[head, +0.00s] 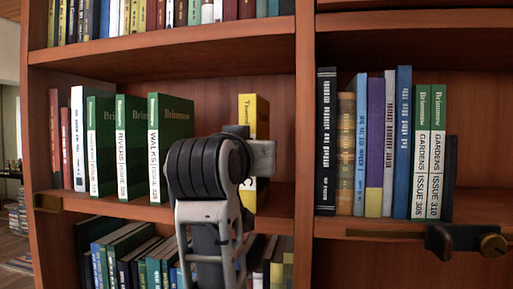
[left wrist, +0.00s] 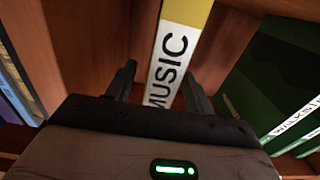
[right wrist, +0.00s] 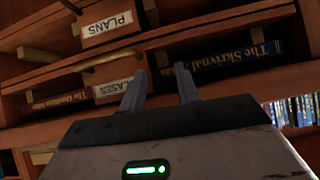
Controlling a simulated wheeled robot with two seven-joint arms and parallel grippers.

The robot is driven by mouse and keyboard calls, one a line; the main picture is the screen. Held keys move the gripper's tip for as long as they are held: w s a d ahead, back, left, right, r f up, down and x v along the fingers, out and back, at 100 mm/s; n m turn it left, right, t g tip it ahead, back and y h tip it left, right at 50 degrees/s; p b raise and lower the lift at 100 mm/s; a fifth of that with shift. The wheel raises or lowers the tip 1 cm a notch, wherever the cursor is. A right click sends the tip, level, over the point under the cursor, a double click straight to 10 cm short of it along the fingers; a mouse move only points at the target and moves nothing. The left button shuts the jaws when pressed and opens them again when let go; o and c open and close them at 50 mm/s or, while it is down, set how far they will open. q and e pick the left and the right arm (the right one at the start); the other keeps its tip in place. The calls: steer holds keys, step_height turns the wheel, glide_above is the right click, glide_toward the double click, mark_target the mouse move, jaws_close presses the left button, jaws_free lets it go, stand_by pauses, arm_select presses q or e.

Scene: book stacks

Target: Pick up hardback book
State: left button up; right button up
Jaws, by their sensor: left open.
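A yellow book (head: 257,115) stands upright on the middle shelf of the left bay, partly hidden behind my left arm. In the left wrist view its spine (left wrist: 172,50) is yellow above and white below, lettered MUSIC. My left gripper (left wrist: 160,76) is open, with one finger on each side of the lower spine. I cannot tell whether the fingers touch it. My right gripper (right wrist: 161,72) is open and empty, away from this book. It faces drawers and a dark blue book (right wrist: 222,61) lying flat in a slot.
Green books (head: 171,150) stand left of the yellow book with a gap between. An upright divider (head: 306,120) separates it from the right bay's row of books (head: 375,145). Shelves lie above and below. The right wrist view shows labelled drawers (right wrist: 108,28) with projecting handles.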

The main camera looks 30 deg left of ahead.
arm_select(q)
steer(key=shift+x, duration=1.15)
jaws_close()
steer(key=shift+r, duration=0.1)
steer(key=shift+s+r, duration=0.1)
